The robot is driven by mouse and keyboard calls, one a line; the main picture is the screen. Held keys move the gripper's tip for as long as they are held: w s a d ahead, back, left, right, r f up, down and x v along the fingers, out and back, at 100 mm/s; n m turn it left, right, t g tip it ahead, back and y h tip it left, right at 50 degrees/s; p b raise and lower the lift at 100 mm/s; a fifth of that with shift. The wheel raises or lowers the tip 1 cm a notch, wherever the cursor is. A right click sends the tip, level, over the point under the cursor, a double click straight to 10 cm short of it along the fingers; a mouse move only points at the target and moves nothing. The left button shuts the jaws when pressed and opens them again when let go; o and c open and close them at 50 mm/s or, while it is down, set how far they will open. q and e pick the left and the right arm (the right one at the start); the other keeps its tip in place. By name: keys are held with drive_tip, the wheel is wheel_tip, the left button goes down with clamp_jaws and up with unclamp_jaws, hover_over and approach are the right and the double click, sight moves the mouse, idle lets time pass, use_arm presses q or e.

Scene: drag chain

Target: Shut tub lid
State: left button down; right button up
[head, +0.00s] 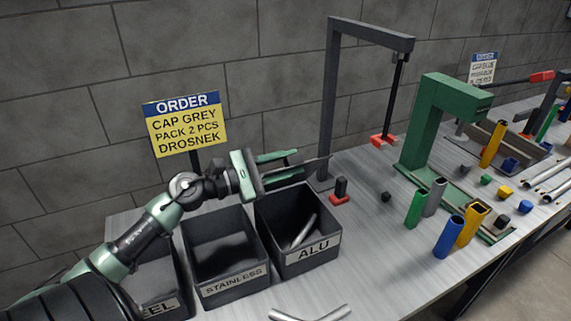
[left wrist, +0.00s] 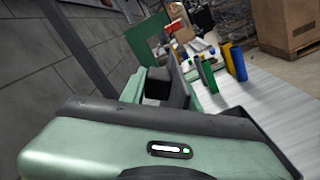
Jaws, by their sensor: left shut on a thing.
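The ALU tub (head: 312,249) is a dark grey open-topped bin with a bent silver tube inside. My left gripper (head: 290,166) is above the tub's back rim, with its green fingers pointing right. A thin dark edge (head: 318,161) shows at the fingertips and looks like the tub lid seen nearly edge-on; most of it is hidden by the gripper. In the left wrist view, a dark piece (left wrist: 180,85) shows at the fingers beyond the gripper body, and its outline is unclear. My right gripper is not in view.
The STAINLESS tub (head: 232,284) and another tub (head: 160,308) stand to the left. A grey post frame (head: 328,100) and a green press frame (head: 425,135) stand to the right. Coloured tubes, such as a blue one (head: 449,238), stand farther right. An order sign (head: 188,125) is behind.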

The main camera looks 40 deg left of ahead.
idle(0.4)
use_arm(q)
drive_tip(key=c, duration=1.1)
unclamp_jaws()
drive_tip(key=shift+s+a+f, duration=0.15)
drive_tip(key=shift+s, duration=0.15)
drive_tip(key=b+v, duration=0.2)
drive_tip(key=v, duration=0.4)
drive_tip(key=shift+s+a+b, duration=0.1)
drive_tip(key=shift+b, duration=0.2)
drive_tip(key=shift+s+a, duration=0.2)
drive_tip(key=shift+s, duration=0.25)
drive_tip(key=shift+c, duration=0.4)
